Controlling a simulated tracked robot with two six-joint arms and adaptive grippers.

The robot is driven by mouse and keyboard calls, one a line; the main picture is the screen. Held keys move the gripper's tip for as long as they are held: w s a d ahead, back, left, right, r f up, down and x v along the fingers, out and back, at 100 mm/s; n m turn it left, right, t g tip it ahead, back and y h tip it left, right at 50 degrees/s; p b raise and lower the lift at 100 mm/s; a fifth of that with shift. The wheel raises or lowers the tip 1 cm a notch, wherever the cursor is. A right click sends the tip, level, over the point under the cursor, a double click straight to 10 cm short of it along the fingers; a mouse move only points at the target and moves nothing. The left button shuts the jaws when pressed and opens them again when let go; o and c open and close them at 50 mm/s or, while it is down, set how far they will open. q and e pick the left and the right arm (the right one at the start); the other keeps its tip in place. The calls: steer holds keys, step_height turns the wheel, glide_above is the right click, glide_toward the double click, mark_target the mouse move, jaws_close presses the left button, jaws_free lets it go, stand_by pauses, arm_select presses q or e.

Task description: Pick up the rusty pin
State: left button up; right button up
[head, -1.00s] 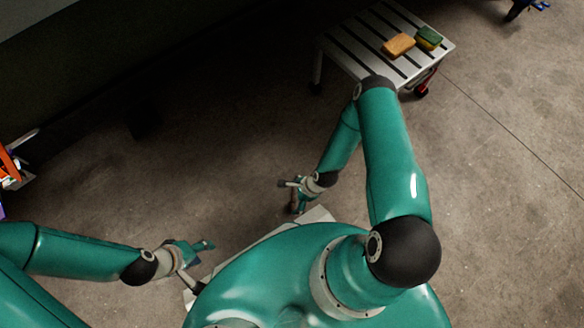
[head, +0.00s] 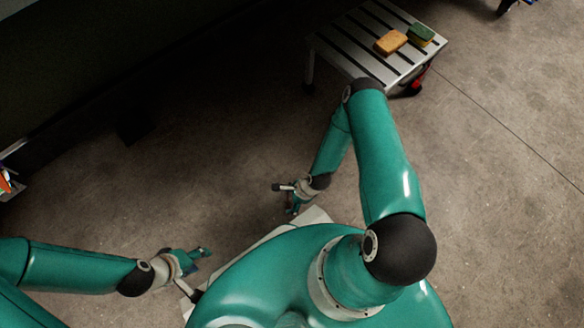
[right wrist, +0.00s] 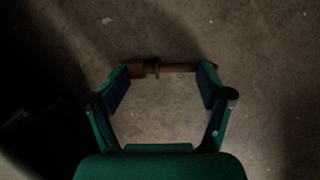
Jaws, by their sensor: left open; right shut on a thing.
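The rusty pin (right wrist: 180,67) is a brown rod with a thicker collar towards its left end. In the right wrist view it lies crosswise between the fingertips of my right gripper (right wrist: 163,75), which is shut on it lengthwise, with the fingers wide apart. In the head view my right gripper (head: 291,194) hangs over the floor just ahead of my base, and I cannot make out the pin there. My left gripper (head: 203,260) is open and looks empty, to the left of my base.
A slatted grey table (head: 345,48) stands at the top, with an orange sponge (head: 390,42) and a green-and-yellow sponge (head: 421,34) on it. A dark structure (head: 110,70) fills the upper left. Bare concrete floor (head: 490,190) lies open to the right.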

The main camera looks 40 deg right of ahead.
steer(key=shift+s+a, duration=0.35)
steer(key=shift+c, duration=0.2)
steer(key=shift+r, duration=0.15)
steer(key=shift+c, duration=0.8)
steer(key=shift+r+p, duration=0.35)
jaws_close()
step_height(320, 180, up, 19)
steer(key=p, duration=0.8)
steer(key=shift+w+d, duration=0.2)
steer(key=shift+w, duration=0.05)
steer(key=c, duration=0.6)
jaws_free()
steer(key=o, duration=1.5)
